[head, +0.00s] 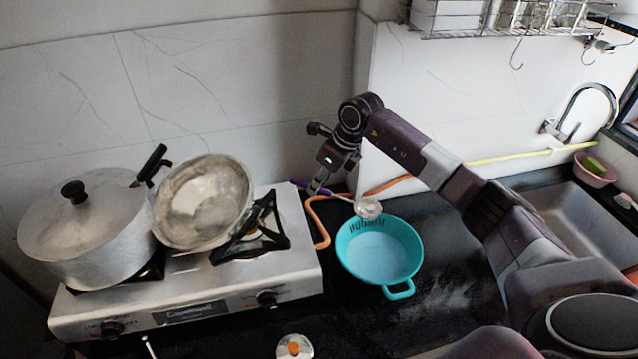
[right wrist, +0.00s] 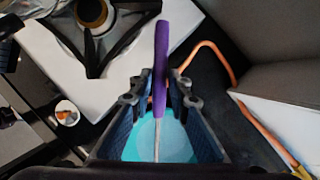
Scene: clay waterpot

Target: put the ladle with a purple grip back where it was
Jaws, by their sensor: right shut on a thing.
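The ladle has a purple grip (right wrist: 161,50), a thin metal shaft and a pale round bowl (head: 368,208). My right gripper (head: 320,186) is shut on the ladle by the lower part of its grip; its two fingers (right wrist: 160,92) flank it in the right wrist view. The ladle's bowl end appears at the far rim of a turquoise bowl (head: 380,257); I cannot tell whether they touch. The grip end points left, towards the stove. My left gripper is not in view.
A steel gas stove (head: 190,305) holds a large lidded pot (head: 95,240) and a tilted metal pan (head: 205,205). An orange hose (head: 318,225) runs behind the turquoise bowl. A small white item with an orange top (head: 294,347) is in front. A sink (head: 575,225) is at right.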

